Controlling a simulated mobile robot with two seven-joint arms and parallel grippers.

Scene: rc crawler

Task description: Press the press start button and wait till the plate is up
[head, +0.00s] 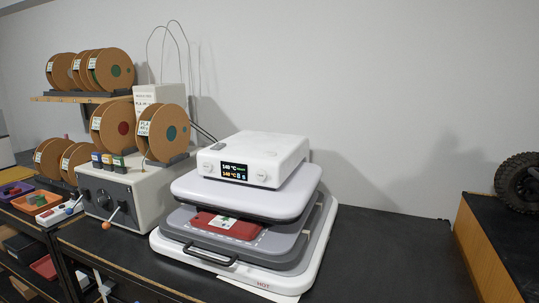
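A white heat press (262,150) stands on the black table, with a lit display (234,171) on its front reading about 140 °C. A round button (208,167) sits left of the display and another (262,177) sits right of it. I cannot read which is the press start button. The upper plate (245,193) is apart from the grey lower plate (270,255), with an open gap between them. A red flat piece with a white label (222,225) lies on the lower plate, partly under the upper plate. Neither of my grippers is in view.
A grey control box (120,196) with an orange-tipped lever stands left of the press. Filament spools (118,68) fill the shelves behind. The black table (390,250) is clear right of the press. A tire (520,182) sits on a wooden-sided cabinet at far right.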

